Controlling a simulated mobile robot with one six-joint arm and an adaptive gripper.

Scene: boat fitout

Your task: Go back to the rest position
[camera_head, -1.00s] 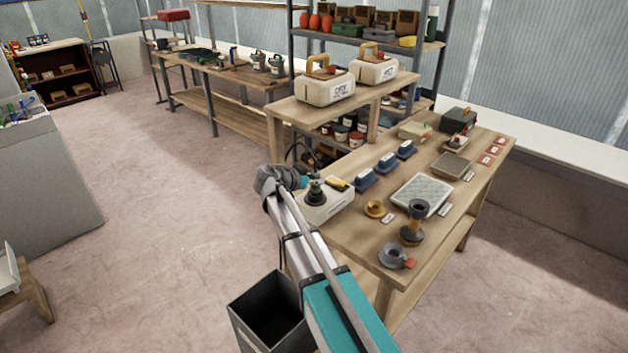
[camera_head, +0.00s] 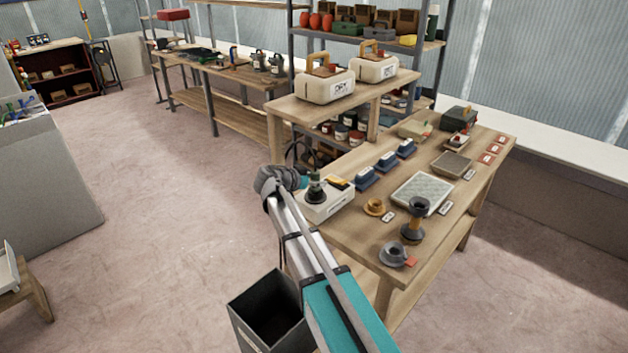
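My arm reaches from the bottom of the picture up toward the left edge of the wooden workbench (camera_head: 345,232). No held object can be seen.
A dark open bin (camera_head: 268,312) stands on the floor left of my arm. The bench holds blue blocks (camera_head: 387,162), a pale tray (camera_head: 421,193), a dark spool-like part (camera_head: 414,220) and a grey ring part (camera_head: 397,254). Two white cases (camera_head: 325,86) stand behind.

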